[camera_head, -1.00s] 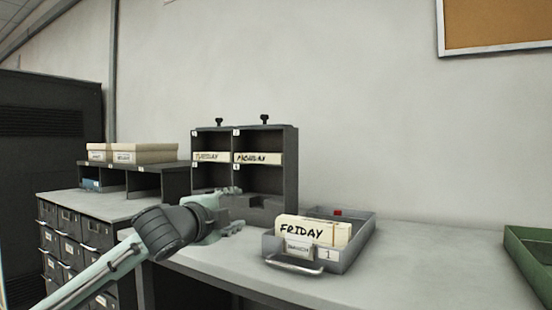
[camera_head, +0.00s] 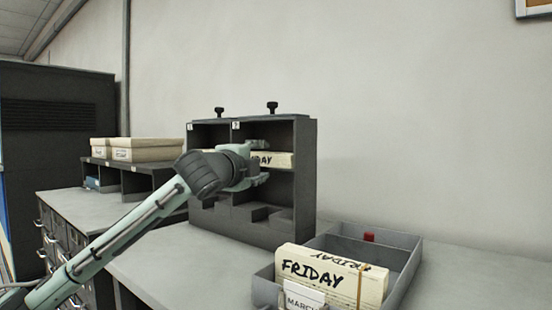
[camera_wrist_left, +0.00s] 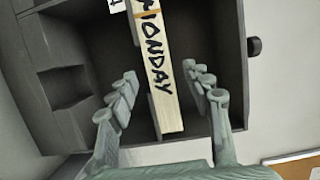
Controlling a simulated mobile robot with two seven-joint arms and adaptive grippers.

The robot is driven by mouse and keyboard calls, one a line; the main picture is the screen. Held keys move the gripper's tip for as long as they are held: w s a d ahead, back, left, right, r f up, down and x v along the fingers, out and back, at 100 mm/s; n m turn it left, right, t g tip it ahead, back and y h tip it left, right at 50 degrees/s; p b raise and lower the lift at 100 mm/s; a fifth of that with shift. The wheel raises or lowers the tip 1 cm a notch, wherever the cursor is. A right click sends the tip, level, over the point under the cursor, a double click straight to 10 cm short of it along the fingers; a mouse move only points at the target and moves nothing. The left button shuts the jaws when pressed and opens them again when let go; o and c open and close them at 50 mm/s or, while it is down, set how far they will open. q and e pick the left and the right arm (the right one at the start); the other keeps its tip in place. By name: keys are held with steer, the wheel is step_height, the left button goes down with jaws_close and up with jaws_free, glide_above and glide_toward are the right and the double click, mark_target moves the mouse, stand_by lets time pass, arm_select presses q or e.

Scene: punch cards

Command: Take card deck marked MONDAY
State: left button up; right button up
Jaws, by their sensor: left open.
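The card deck marked MONDAY (camera_wrist_left: 157,75) sits in the upper right compartment of a dark pigeonhole rack (camera_head: 303,185). My left gripper (camera_head: 262,163) is in front of that compartment. In the left wrist view its two fingers (camera_wrist_left: 162,92) are open, one on each side of the deck, with a gap on both sides. I cannot tell how far the fingertips reach along the deck. My right gripper is not in view.
A grey tray (camera_head: 403,280) with a FRIDAY deck (camera_head: 325,275) stands on the table (camera_head: 190,270) in front of the rack, at right. Pale boxes (camera_head: 150,149) lie on a low dark shelf at left. The rack's lower compartments have stepped walls.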

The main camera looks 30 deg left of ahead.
arm_select(q)
steer(key=p+x, duration=0.1)
steer(key=x, duration=0.5)
steer(key=shift+w+d, duration=0.1)
steer(key=shift+w, duration=0.1)
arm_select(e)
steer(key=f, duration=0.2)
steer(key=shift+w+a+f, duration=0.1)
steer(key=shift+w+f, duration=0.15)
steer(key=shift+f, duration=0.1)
arm_select(q)
steer(key=shift+c, duration=0.2)
jaws_close()
steer(key=shift+r, duration=0.1)
